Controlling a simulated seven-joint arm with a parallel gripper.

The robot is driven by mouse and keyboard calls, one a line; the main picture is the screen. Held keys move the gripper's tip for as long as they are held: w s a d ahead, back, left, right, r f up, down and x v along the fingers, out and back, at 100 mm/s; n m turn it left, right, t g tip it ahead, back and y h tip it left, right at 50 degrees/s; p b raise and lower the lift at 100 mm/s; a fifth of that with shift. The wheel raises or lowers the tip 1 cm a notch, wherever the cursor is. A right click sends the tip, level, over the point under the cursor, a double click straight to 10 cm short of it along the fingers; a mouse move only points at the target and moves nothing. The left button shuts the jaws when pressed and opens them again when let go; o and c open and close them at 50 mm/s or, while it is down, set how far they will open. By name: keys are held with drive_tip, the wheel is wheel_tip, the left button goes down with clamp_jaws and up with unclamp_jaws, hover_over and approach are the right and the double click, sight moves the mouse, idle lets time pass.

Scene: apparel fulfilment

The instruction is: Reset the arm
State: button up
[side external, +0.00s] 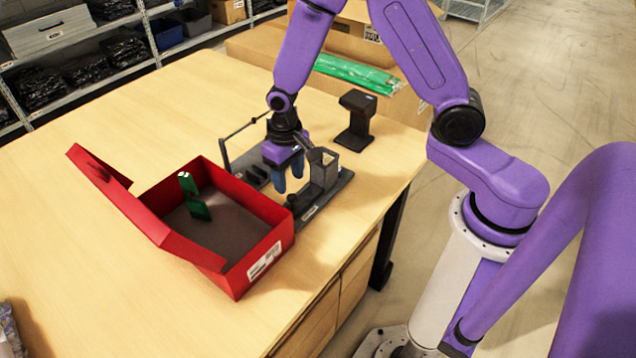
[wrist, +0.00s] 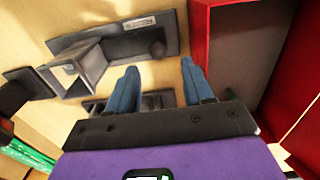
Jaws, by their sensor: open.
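My purple arm reaches over the wooden table (side external: 150,110). My gripper (side external: 289,180), with blue fingers, points down over a dark grey fixture (side external: 325,197) on the table. In the wrist view my gripper (wrist: 160,85) has its two blue fingers apart, with nothing between them. The fixture shows below and beyond the fingers in the wrist view (wrist: 125,42).
An open red box (side external: 262,250) with a green item (side external: 193,197) standing inside is left of my gripper. A black scanner-like stand (side external: 357,120) is behind right. A cardboard box (side external: 400,97) with green packets (side external: 355,73) is beyond. The table's left side is clear.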

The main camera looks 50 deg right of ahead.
drive_tip(key=shift+r, duration=0.15)
drive_tip(key=s+d+r+n, duration=0.2)
drive_tip(key=s+r+n, duration=0.4)
drive_tip(key=s, duration=0.6)
drive_tip(key=s+d+r+n, duration=0.1)
drive_tip(key=s+r+n, duration=0.5)
drive_tip(key=s+r, duration=0.3)
drive_tip(key=s, duration=0.3)
drive_tip(key=shift+s+d+r+n, duration=0.3)
drive_tip(key=shift+s+d+r, duration=0.05)
drive_tip(key=shift+r, duration=0.05)
idle(0.5)
